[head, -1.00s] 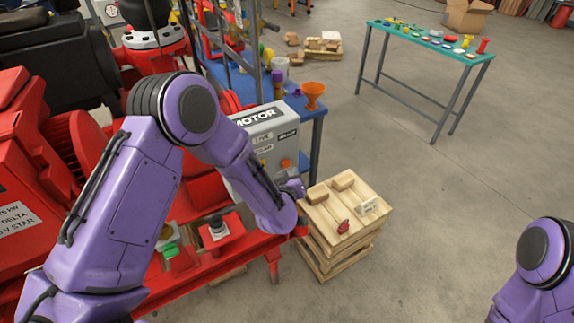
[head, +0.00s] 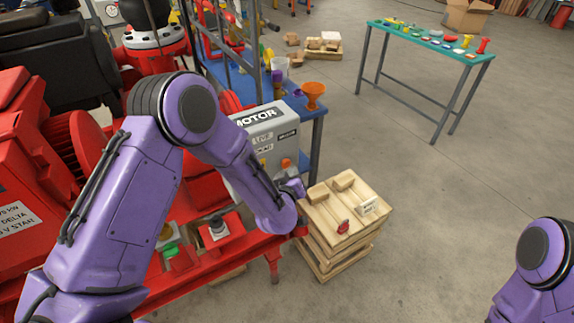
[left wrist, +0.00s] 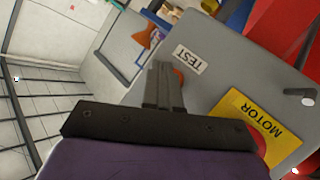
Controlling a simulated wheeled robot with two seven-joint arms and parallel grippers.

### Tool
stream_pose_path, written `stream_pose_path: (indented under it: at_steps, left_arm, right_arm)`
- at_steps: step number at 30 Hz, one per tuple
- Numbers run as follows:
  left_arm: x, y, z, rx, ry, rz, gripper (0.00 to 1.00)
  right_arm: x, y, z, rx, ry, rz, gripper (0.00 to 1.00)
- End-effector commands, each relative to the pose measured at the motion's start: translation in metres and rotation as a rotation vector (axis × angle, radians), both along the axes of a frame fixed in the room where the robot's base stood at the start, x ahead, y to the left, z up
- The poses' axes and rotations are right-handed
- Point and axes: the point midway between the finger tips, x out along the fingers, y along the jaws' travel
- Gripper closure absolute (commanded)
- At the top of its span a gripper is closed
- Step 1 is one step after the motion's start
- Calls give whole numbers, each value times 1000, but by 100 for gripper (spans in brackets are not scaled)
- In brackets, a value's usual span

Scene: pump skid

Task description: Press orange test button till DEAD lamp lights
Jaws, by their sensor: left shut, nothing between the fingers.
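The grey MOTOR box (head: 262,140) stands on the red skid, with small label plates on its face; the lamps beside them cannot be made out. An orange button (head: 286,163) shows on its right part in the head view. In the left wrist view the orange button (left wrist: 179,76) lies under the TEST label (left wrist: 186,57), partly hidden behind my fingers. My left gripper (left wrist: 162,68) is shut and empty, its tips right at the button; I cannot tell whether they touch. In the head view my left gripper (head: 294,187) is mostly hidden by its arm. My right gripper is out of view.
A wooden crate stack (head: 340,250) with blocks and a red item stands right of the skid. A blue bench (head: 316,140) with an orange funnel (head: 313,92) is behind the box. A green-topped table (head: 430,42) stands farther back. The floor between is clear.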

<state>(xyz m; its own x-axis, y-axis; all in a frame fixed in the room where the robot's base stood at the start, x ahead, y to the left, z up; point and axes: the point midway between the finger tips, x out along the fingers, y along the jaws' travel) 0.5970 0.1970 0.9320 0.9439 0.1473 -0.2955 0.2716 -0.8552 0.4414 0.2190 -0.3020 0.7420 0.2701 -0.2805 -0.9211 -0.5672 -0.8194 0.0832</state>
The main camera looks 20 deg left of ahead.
Motion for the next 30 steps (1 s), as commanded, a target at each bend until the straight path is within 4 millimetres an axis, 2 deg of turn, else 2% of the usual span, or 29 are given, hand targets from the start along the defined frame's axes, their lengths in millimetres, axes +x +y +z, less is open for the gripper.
stream_pose_path:
  at_steps: [30]
  left_arm:
    - [8, 10, 0, 0, -1, 0, 100]
  right_arm:
    - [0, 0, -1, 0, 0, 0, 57]
